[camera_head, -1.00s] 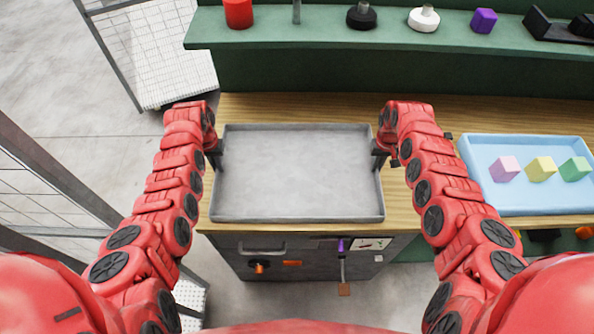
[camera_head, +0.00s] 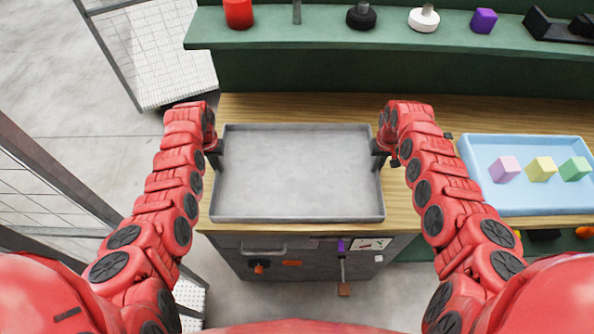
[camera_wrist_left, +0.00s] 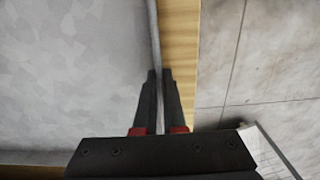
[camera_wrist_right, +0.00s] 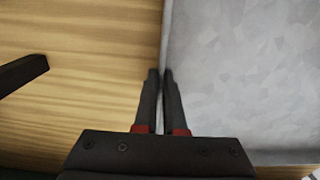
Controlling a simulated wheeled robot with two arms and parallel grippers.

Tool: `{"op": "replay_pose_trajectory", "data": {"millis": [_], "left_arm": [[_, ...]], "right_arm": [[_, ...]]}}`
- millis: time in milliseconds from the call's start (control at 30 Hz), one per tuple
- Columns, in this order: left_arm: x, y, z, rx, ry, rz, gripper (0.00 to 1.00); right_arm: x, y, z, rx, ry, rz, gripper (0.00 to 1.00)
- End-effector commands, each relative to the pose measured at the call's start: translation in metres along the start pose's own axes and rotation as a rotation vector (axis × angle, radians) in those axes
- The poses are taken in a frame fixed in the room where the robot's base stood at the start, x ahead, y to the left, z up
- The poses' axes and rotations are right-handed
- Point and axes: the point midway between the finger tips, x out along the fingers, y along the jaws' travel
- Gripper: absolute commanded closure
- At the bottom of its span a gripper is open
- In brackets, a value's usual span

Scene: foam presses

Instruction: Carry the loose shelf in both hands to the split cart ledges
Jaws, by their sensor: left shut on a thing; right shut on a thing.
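The loose shelf (camera_head: 298,175) is a grey metal tray with a low rim, level over the wooden bench in the head view. My left gripper (camera_head: 217,153) is shut on its left rim. My right gripper (camera_head: 380,153) is shut on its right rim. In the left wrist view the fingers (camera_wrist_left: 160,75) pinch the rim of the shelf (camera_wrist_left: 80,75). In the right wrist view the fingers (camera_wrist_right: 161,75) pinch the opposite rim of the shelf (camera_wrist_right: 245,70). I cannot tell whether the shelf touches the bench. Wire-mesh racks at left may be the cart; split ledges are not clearly visible.
The wooden bench (camera_head: 300,108) is under the shelf. A blue tray (camera_head: 525,203) with pink, yellow and green blocks lies at right. A green ledge (camera_head: 330,35) with several objects runs behind. A white mesh rack (camera_head: 165,60) and a metal-framed mesh (camera_head: 40,190) stand at left over open floor.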

Motion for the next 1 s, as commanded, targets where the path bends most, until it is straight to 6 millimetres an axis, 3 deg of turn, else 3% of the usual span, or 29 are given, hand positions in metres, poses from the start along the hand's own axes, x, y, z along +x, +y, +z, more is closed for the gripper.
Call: {"op": "replay_pose_trajectory", "data": {"millis": [600,1000], "left_arm": [[-0.05,-0.001,0.0,-0.001,0.001,-0.001,1.0],[-0.051,-0.001,0.0,-0.001,0.001,-0.001,1.0]], "right_arm": [[-0.05,0.001,-0.001,0.001,0.002,0.001,1.0],[-0.051,0.001,-0.001,0.001,0.002,0.001,1.0]]}}
